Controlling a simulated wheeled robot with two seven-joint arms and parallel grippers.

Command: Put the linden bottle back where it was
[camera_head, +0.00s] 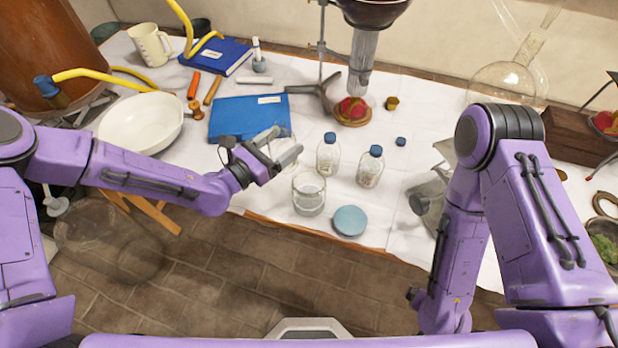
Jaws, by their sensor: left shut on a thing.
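My left gripper (282,152) is over the front of the white-covered table, shut on a small clear glass bottle (287,135) that its fingers mostly hide. I cannot see that bottle's label. Two similar clear bottles with blue caps stand upright to the right, one nearer the gripper (328,156) and one farther right (370,169). Their labels are too small to read, so I cannot tell which bottle is the linden one. A loose blue cap (401,141) lies behind and right of them.
A glass beaker (309,196) and a round teal disc (349,221) sit near the front edge. A blue book (240,117) and white basin (141,122) lie left. A stand with a red-topped piece (351,109) is behind the bottles. A grey metal object (430,195) is right.

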